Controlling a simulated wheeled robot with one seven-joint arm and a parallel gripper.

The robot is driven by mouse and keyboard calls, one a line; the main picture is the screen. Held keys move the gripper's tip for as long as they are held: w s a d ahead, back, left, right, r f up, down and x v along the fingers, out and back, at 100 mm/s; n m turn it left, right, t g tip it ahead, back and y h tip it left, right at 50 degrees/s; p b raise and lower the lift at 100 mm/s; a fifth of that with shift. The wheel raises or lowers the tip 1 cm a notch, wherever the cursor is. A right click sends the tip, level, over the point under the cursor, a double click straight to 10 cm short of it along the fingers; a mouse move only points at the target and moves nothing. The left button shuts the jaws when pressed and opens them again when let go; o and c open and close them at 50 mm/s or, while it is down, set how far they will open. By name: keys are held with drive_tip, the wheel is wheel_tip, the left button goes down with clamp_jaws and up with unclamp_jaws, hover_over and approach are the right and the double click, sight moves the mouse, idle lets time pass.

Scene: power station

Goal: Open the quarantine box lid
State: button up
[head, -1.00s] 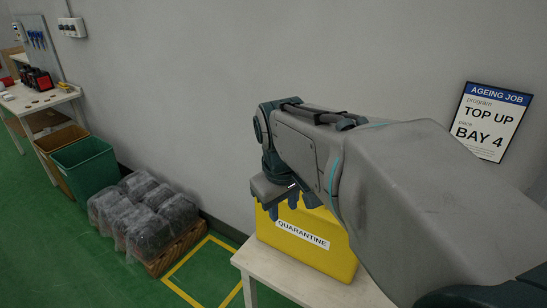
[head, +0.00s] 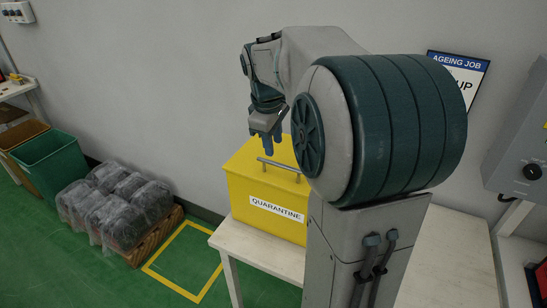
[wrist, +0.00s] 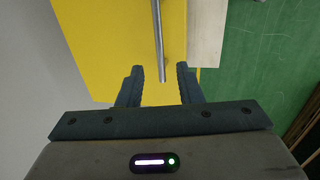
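The yellow quarantine box (head: 245,190) stands on a pale table, with a white QUARANTINE label on its front. Its lid looks shut, and a metal bar handle (head: 279,166) runs along the top near the front edge. The handle (wrist: 158,40) shows beyond the fingertips, over the yellow lid (wrist: 105,45). My arm hides the right part of the box.
The pale table (head: 255,247) has bare surface right of the box. A wall stands close behind. A grey panel (head: 525,140) is on the right. Wrapped goods (head: 115,205) on a pallet, a green bin (head: 50,160) and a yellow floor square (head: 185,262) are left.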

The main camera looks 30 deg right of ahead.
sight(276, 163)
drive_tip(key=f, duration=0.4)
drive_tip(key=d+f, duration=0.1)
drive_tip(key=f, duration=0.1)
drive_tip(key=shift+w, duration=0.4)
